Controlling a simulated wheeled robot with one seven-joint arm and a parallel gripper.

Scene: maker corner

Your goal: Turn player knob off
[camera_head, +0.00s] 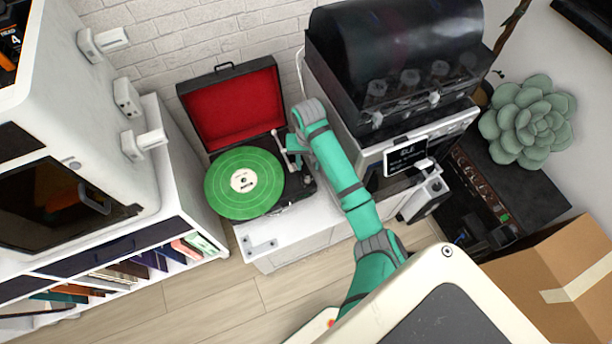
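The record player (231,107) stands on a white cabinet with its red-lined lid raised. A green record (243,182) with a white centre label lies on its platter. The pale tonearm (283,152) is at the right side of the deck. I cannot make out the player knob; the right part of the deck is small, dark and partly covered by my arm. My teal arm reaches from the lower right to the player's right side and bends down there. My gripper (293,150) is close to the deck's right edge. Its fingers are not clear, so I cannot tell whether they are open or touch anything.
A 3D printer-like machine with a dark hood (395,50) stands right of the player, close to my arm. A white enclosure (100,120) and a bookshelf (110,262) are at left. A succulent (525,122) and a cardboard box (560,285) are at right. Wooden floor (215,305) is clear in front.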

